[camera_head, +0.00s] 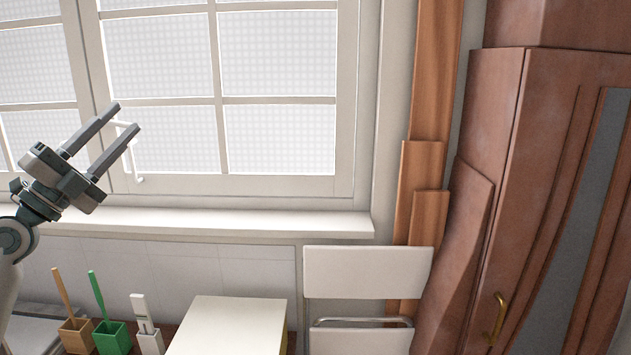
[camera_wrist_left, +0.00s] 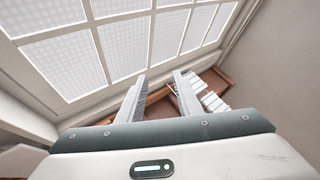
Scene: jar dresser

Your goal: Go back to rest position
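My left gripper (camera_head: 126,118) is raised at the left of the head view, in front of the window. Its two fingers are apart with nothing between them, and they point up and to the right. In the left wrist view the gripper (camera_wrist_left: 158,85) also shows its two fingers spread and empty. My right gripper is not in view.
A window (camera_head: 280,140) with a white sill (camera_head: 250,222) fills the back. Below stand a wooden holder (camera_head: 76,336), a green holder (camera_head: 112,338), a white holder (camera_head: 150,343) and a pale box (camera_head: 235,315). A white chair (camera_head: 365,272) and brown wardrobe (camera_head: 540,130) are right.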

